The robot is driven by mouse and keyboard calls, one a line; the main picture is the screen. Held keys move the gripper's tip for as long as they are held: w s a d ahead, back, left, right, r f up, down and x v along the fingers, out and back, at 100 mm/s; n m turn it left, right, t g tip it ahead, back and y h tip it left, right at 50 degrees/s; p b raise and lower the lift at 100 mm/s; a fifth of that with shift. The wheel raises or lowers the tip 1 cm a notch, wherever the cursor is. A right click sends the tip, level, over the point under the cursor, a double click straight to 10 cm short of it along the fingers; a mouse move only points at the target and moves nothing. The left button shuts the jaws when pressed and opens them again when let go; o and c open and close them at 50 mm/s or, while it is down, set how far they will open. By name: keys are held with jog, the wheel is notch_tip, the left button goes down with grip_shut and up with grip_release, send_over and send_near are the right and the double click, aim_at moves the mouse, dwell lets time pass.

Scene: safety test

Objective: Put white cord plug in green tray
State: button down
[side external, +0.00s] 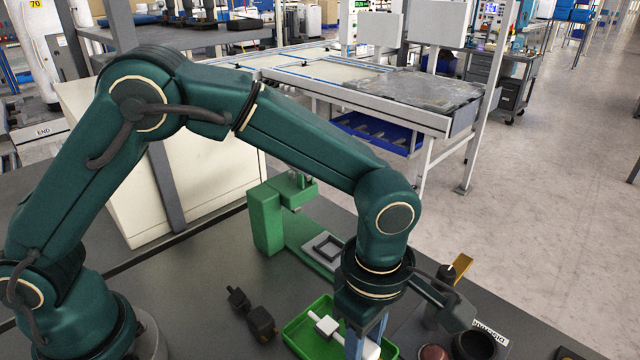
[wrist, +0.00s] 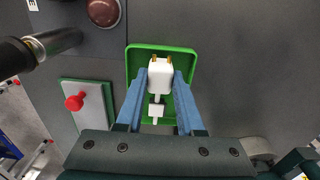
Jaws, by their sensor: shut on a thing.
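The white cord plug (wrist: 160,76), with two gold prongs, is between the blue fingertips of my gripper (wrist: 161,82) in the wrist view. My gripper is shut on it. In the side view my gripper (side external: 366,335) points down at the right part of the green tray (side external: 297,338). A white piece (side external: 327,326) shows over the tray. I cannot tell whether the plug touches the tray floor.
A green fixture (side external: 267,228) stands behind the tray. A dark red round button (wrist: 104,12) and a black cylinder (wrist: 58,41) are nearby, as is a plate with a red knob (wrist: 75,102).

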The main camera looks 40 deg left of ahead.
jog(key=shift+f, duration=0.65)
jog(key=shift+c, duration=2.2)
grip_release()
jog(key=shift+r, duration=0.1)
jog(key=shift+r, duration=3.45)
